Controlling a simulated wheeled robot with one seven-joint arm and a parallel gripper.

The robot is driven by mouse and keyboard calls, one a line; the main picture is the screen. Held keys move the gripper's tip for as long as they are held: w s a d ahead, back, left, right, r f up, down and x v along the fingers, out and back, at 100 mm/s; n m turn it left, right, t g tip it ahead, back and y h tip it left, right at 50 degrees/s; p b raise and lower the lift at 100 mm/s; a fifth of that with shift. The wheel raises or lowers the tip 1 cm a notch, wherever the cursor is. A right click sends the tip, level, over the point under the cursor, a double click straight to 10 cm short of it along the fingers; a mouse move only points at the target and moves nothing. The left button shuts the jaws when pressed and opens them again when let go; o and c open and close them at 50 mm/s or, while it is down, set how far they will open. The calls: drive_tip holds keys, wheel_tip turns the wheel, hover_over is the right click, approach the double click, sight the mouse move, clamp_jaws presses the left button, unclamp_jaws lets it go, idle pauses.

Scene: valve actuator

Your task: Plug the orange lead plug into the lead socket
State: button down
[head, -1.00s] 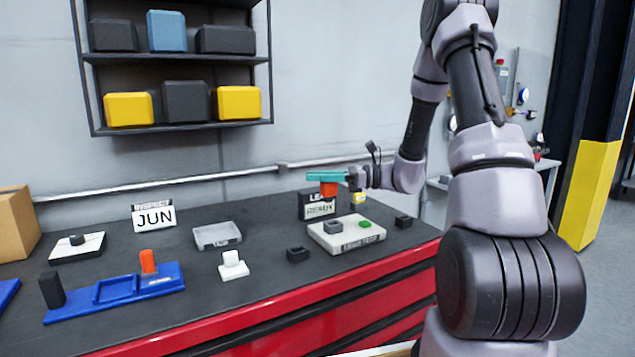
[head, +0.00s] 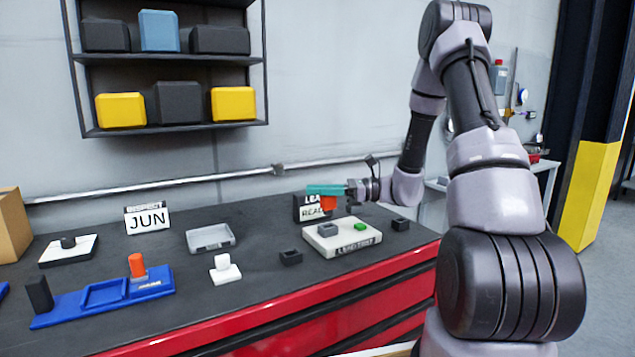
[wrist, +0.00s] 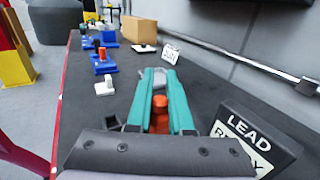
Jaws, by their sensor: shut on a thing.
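The orange lead plug (head: 328,203) is held between the teal fingers of my gripper (head: 327,189), above the lead tester. In the wrist view the orange plug (wrist: 160,112) sits between the two teal fingers (wrist: 161,85). The pale lead tester base (head: 345,243) lies on the bench with a grey square socket (head: 327,230) and a green button (head: 361,227) on top. The plug is apart from the socket, above it. The tester is not visible in the wrist view.
A LEAD READY sign (head: 311,208) stands close behind the plug. Black blocks (head: 291,257) and (head: 400,224) flank the tester. A white block (head: 224,268), a grey tray (head: 210,237) and a blue fixture with an orange peg (head: 137,265) lie to the left.

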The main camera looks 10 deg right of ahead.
sight(321, 207)
drive_tip(key=shift+f, duration=1)
drive_tip(key=shift+f, duration=1.4)
idle(0.6)
drive_tip(key=c, duration=0.7)
unclamp_jaws()
drive_tip(key=shift+c, duration=0.2)
drive_tip(key=shift+d, duration=0.1)
drive_tip(key=v, duration=1)
drive_tip(key=shift+s+d, duration=0.1)
drive_tip(key=shift+d, duration=0.15)
